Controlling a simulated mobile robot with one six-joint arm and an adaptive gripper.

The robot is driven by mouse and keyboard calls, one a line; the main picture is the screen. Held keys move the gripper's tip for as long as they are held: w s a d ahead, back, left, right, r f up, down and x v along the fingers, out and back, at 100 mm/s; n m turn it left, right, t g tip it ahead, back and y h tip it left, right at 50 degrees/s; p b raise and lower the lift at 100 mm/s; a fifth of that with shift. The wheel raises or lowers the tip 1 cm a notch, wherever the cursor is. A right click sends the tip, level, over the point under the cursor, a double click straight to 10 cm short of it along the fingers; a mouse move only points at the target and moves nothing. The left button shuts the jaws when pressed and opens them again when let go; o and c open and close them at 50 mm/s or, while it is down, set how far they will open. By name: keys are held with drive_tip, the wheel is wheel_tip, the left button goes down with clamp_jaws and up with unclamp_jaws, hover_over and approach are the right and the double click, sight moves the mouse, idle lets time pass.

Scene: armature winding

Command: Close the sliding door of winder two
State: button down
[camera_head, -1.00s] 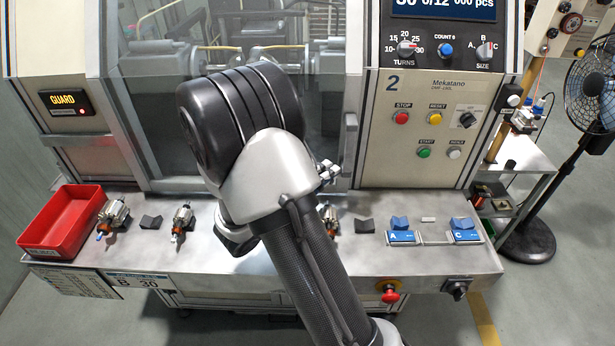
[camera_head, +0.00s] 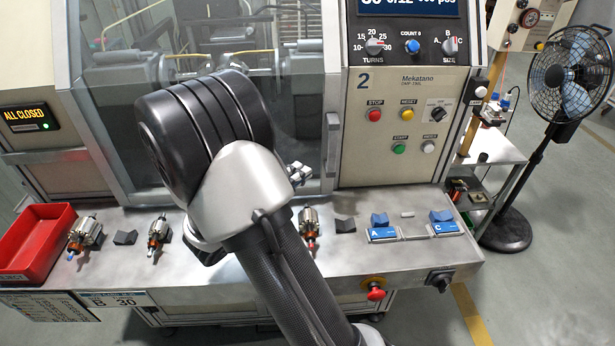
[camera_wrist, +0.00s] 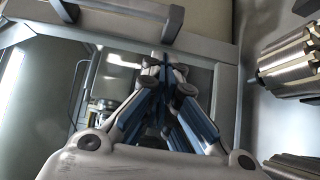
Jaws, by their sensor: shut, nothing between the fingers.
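The sliding door of winder two (camera_head: 225,95) is a clear panel in a grey frame, drawn across the winder's opening up to the control panel side. Its dark upright handle (camera_head: 332,143) is at the right edge.
The control panel (camera_head: 405,125) stands right of the door. A bench ledge (camera_head: 270,270) in front holds a red bin (camera_head: 38,245), several armatures such as this one (camera_head: 309,228), and blue blocks (camera_head: 382,232). A fan (camera_head: 562,85) stands at the far right.

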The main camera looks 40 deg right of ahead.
drive_tip(key=a, duration=0.3)
drive_tip(key=a+p, duration=0.1)
drive_tip(key=a, duration=0.6)
drive_tip(key=shift+s+a, duration=0.3)
drive_tip(key=s+r+m+g+y, duration=0.3)
drive_tip(key=s+g+y, duration=0.35)
drive_tip(key=s, duration=0.85)
drive_tip(key=s+a+r+t+y, duration=0.1)
drive_tip(key=a+t+y, duration=0.3)
drive_tip(key=a, duration=0.3)
drive_tip(key=s+a+r+n+t+y, duration=0.1)
drive_tip(key=s+a+r+t+y, duration=0.1)
drive_tip(key=a+t+y, duration=0.3)
drive_tip(key=shift+s+a+r+n+y, duration=0.2)
drive_tip(key=shift+a+r+n+y, duration=0.1)
drive_tip(key=shift+a+y, duration=0.9)
